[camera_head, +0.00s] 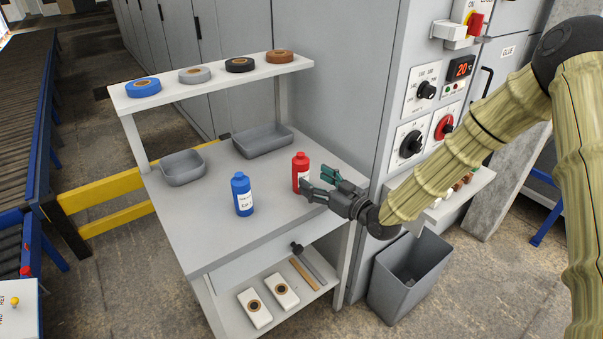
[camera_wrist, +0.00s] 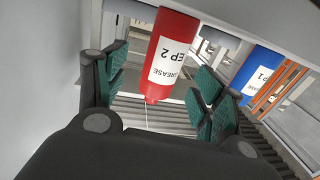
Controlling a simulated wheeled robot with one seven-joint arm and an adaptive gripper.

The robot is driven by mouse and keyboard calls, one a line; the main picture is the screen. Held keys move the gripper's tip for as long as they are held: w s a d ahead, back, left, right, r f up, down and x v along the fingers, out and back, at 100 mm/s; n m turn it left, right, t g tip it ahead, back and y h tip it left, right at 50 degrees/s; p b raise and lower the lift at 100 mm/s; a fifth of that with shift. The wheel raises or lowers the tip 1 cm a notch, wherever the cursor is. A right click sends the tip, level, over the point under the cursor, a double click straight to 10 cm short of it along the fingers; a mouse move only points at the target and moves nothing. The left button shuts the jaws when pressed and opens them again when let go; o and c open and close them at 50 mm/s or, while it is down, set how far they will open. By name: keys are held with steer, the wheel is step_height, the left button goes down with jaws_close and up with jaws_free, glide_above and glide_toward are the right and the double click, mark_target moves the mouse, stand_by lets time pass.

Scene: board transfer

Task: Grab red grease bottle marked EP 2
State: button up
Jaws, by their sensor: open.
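The red grease bottle (camera_head: 300,171) stands upright on the table's top. In the wrist view the red bottle (camera_wrist: 172,52) appears upside down with a white label reading EP 2, between the two green-padded fingers. My gripper (camera_head: 318,184) is open beside the bottle on its right, with its fingers reaching toward it. In the wrist view my gripper (camera_wrist: 160,90) shows a gap on both sides of the bottle, so it is not gripped. The blue grease bottle (camera_head: 242,194) stands left of the red one. In the wrist view the blue bottle (camera_wrist: 258,72) is labelled EP 1.
The table (camera_head: 201,231) has a grey shallow tray (camera_head: 263,141) and a smaller grey bin (camera_head: 183,168) behind the bottles. An upper shelf (camera_head: 214,82) holds several tape rolls. A control cabinet (camera_head: 385,90) rises close on the right. A grey waste bin (camera_head: 408,275) stands on the floor.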

mark_target(307, 177)
steer(key=shift+p+x, duration=0.85)
steer(key=shift+x, duration=2.05)
steer(key=shift+s+a+f, duration=0.15)
steer(key=shift+f, duration=0.05)
steer(key=c, duration=1.3)
steer(key=shift+r, duration=0.1)
